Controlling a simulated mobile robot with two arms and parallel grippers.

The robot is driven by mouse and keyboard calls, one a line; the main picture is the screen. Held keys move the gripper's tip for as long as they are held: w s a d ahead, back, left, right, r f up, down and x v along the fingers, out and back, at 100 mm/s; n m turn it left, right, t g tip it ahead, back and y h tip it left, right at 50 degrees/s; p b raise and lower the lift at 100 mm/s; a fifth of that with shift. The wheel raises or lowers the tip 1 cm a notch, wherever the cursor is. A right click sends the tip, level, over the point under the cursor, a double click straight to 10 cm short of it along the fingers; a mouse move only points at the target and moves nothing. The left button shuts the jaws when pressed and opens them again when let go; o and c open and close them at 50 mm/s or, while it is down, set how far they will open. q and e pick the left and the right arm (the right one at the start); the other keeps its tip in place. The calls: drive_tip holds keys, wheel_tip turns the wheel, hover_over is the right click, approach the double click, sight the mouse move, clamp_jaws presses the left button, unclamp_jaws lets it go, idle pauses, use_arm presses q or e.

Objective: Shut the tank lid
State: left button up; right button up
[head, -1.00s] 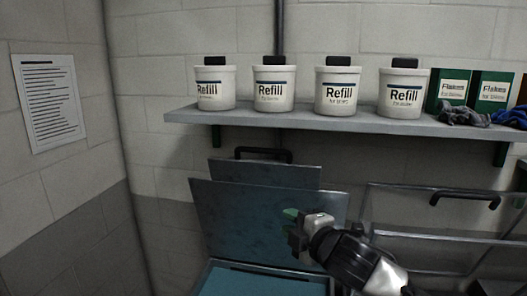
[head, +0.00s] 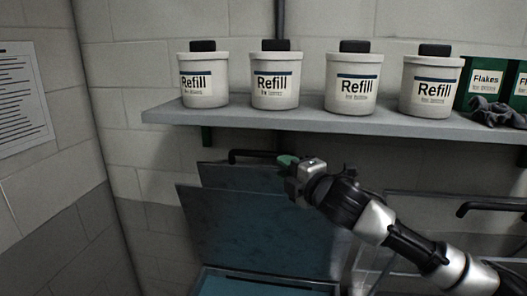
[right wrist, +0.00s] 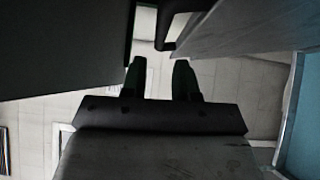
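The tank lid (head: 262,228) stands open and tilted up at the back of the tank, as dark metal panels one behind the other. A black bar handle (head: 240,154) shows at its upper edge; in the right wrist view the handle (right wrist: 166,42) lies just ahead of the fingers, between two panels. The tank (head: 222,286) is below, with a teal interior. My right gripper (head: 288,162) is by the right end of the handle. In the right wrist view its green fingers (right wrist: 160,80) are apart with nothing between them. My left gripper is out of view.
A grey shelf (head: 300,119) runs above the lid, carrying several white Refill tubs (head: 274,82) and green Flakes boxes (head: 486,82). Another tank with a black handle (head: 490,207) stands at the right. A block wall is close behind and at the left.

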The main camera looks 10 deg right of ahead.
sight(265, 156)
drive_tip(key=p+x, duration=0.2)
drive_tip(key=x, duration=0.3)
drive_tip(key=shift+w+a+r, duration=0.1)
drive_tip(key=shift+r, duration=0.1)
drive_tip(key=p+x, duration=0.1)
drive_tip(key=x, duration=0.2)
drive_tip(key=shift+w+a+f, duration=0.1)
drive_tip(key=shift+w+f, duration=0.1)
drive_tip(key=shift+w, duration=0.15)
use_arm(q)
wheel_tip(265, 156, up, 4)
use_arm(e)
clamp_jaws()
